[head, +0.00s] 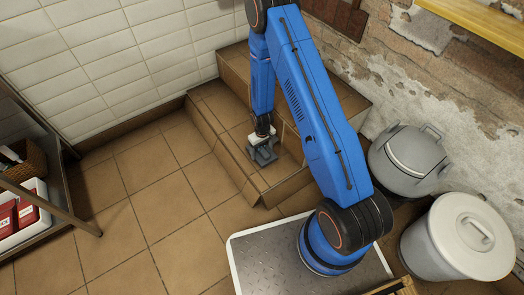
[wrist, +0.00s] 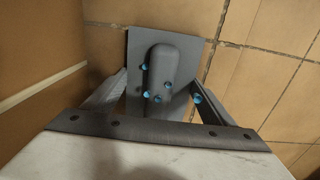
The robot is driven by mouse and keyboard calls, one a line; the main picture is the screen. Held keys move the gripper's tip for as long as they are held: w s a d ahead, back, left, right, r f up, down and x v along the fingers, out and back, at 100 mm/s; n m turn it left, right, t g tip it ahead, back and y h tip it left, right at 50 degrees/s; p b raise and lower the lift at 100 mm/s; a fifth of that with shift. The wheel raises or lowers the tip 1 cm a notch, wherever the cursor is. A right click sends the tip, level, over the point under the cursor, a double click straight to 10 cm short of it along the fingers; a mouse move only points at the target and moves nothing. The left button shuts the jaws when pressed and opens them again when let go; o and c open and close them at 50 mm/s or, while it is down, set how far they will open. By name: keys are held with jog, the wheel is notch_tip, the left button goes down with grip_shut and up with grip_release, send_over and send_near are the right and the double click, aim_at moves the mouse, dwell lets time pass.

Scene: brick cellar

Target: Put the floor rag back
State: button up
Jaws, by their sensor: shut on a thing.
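My gripper (head: 262,136) reaches down over the low tiled step (head: 222,112) by the white wall. In the wrist view the grey thing (wrist: 137,44) is a flat piece with a rounded raised ridge between my gripper's fingers (wrist: 162,85). The fingers hide part of its sides. I cannot tell whether its underside touches the tiles. No fold or weave shows on it.
A grey lidded pot (head: 410,158) and a white lidded bin (head: 460,238) stand at the right. A metal floor plate (head: 275,270) lies below my arm. A shelf frame (head: 75,190) with a white crate (head: 30,228) stands left. The tiled floor (head: 150,200) between is clear.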

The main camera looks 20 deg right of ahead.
jog(key=o, duration=0.9)
notch_tip(320, 180, up, 12)
jog(key=r, duration=0.1)
notch_tip(320, 180, up, 14)
jog(key=t, duration=0.1)
send_over(262, 149)
jog(key=d, duration=0.1)
jog(key=s+d+r+m, duration=0.1)
jog(key=s+r, duration=0.2)
jog(key=r, duration=0.3)
jog(key=s+d+r+t, duration=0.1)
jog(key=s+r, duration=0.1)
jog(key=r, duration=0.4)
jog(key=s+d+r+m, duration=0.1)
jog(key=s+r, duration=0.2)
jog(key=r, duration=0.3)
jog(key=s+d+r+t, duration=0.1)
jog(key=s+r, duration=0.4)
jog(key=s, duration=0.3)
jog(key=s+d+r+m+t, duration=0.1)
jog(key=s+r, duration=0.4)
jog(key=s, duration=0.3)
jog(key=s+d+r, duration=0.1)
jog(key=s+r, duration=0.4)
jog(key=s, duration=0.4)
jog(key=shift+r+m+t, duration=0.3)
jog(key=shift+r+t, duration=0.1)
